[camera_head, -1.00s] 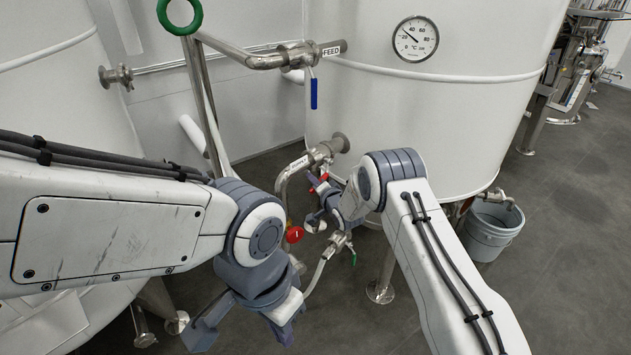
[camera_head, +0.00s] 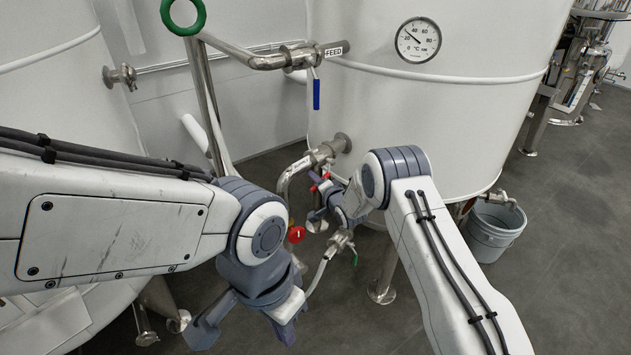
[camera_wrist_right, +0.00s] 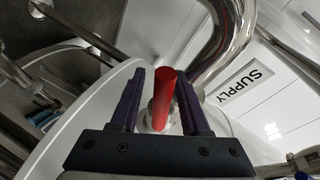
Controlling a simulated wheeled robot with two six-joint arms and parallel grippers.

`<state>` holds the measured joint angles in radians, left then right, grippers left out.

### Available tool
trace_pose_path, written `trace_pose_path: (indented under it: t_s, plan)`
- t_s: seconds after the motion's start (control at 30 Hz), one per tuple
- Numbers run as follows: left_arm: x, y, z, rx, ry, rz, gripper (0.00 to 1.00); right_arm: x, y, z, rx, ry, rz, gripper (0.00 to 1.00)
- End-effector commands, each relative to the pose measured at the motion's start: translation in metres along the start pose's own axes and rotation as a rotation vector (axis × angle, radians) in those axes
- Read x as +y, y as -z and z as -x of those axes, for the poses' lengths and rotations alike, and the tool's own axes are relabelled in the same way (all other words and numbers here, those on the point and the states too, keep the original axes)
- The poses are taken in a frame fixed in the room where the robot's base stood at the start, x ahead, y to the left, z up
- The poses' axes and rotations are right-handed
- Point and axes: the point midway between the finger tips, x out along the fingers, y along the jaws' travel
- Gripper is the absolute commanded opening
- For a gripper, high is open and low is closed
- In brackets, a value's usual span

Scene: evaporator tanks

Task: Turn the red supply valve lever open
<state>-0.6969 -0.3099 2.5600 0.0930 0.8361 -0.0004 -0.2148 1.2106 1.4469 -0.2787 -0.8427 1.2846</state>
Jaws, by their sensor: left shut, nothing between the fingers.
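The red supply valve lever (camera_wrist_right: 165,88) lies between the fingers of my right gripper (camera_wrist_right: 162,82) in the right wrist view. A gap shows between the lever and the left finger; the right finger is close beside it, and I cannot tell if they touch. In the head view the red lever (camera_head: 319,180) shows in part next to my right gripper (camera_head: 318,200), below the pipe with the SUPPLY label (camera_head: 300,164). The label also shows in the wrist view (camera_wrist_right: 240,86).
A red round knob (camera_head: 296,234) sits close to my left wrist. The FEED valve's blue handle (camera_head: 316,94) hangs above. A green-handled valve (camera_head: 354,258) is below. The white tank (camera_head: 440,120) stands behind, with a grey bucket (camera_head: 492,232) at right.

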Motion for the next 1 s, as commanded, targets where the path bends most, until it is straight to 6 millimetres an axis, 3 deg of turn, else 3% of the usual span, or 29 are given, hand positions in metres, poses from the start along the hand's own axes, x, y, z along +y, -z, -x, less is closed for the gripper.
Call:
trace_pose_path:
  t_s: [0.4,0.93,1.0]
  plan:
    - [0.000,0.000,-0.004,0.000,0.000,0.000,0.00,0.002,0.000,-0.003,0.020,0.020,0.046,0.51]
    - [-0.002,-0.002,-0.032,0.000,0.000,0.000,0.00,0.045,0.014,-0.022,0.223,0.145,0.551,0.51]
    - [-0.002,-0.002,-0.028,0.000,0.000,0.000,0.00,0.042,0.015,-0.013,0.226,0.147,0.564,0.51]
